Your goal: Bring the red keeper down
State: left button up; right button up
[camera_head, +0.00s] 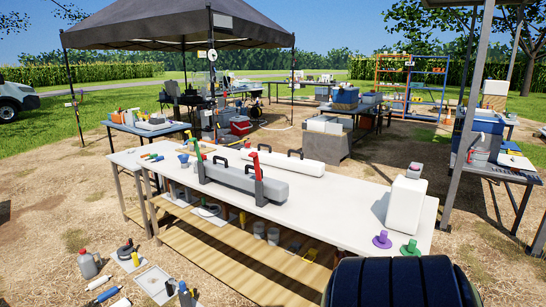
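A long grey case (232,180) with dark handles lies on the white-topped table (330,213). A red keeper (256,164) stands raised at the case's near right end. I cannot tell how either is hinged. Neither of my grippers is in view.
A long white case (285,160) lies behind the grey one. A white jug (405,205) and purple (382,240) and green (409,247) pieces are at the table's right. The tabletop between is clear. A lower wooden shelf (235,255) runs underneath.

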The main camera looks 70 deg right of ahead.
aim_at(255, 155)
jog(key=i, duration=2.3)
jog(key=z, duration=3.95)
jog(key=i, duration=0.3)
jog(key=u, duration=0.05)
